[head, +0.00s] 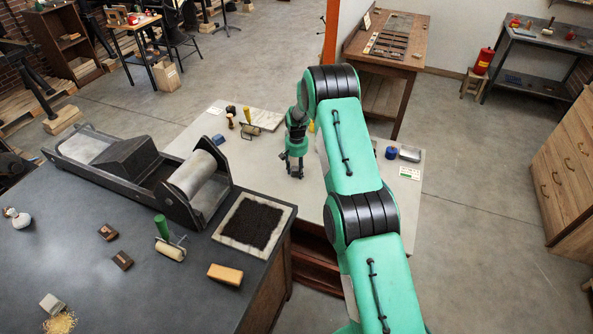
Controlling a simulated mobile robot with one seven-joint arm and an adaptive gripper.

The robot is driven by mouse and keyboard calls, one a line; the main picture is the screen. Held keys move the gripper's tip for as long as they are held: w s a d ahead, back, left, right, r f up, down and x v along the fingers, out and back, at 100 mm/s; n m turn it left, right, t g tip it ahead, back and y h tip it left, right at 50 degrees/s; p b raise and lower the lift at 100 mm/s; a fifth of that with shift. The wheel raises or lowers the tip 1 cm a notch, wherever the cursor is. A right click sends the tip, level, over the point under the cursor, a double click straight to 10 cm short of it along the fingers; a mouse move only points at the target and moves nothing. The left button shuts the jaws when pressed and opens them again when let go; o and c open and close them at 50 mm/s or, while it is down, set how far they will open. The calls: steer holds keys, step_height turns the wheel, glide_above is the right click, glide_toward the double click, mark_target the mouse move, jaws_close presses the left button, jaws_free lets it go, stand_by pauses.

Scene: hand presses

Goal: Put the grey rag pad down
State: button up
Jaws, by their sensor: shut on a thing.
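My gripper (295,173) is green with dark fingers and points down over the pale grey tabletop (255,168). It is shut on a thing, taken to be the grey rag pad. The pad is too small and too hidden by the fingers to make out its shape or edges. I cannot tell from this view how high the fingertips are above the tabletop. My green arm comes in from the lower right and covers part of the table's right side.
A blue tin (391,153) and a grey block (410,154) stand at the right. The press (130,165) and dark inked slab (253,223) are on the dark bench at left. Bare tabletop surrounds the gripper.

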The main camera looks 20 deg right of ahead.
mark_target(296, 168)
steer(key=shift+f, duration=0.15)
steer(key=o, duration=1.1)
step_height(296, 168, up, 12)
stand_by(0.5)
steer(key=shift+r, duration=0.25)
stand_by(0.3)
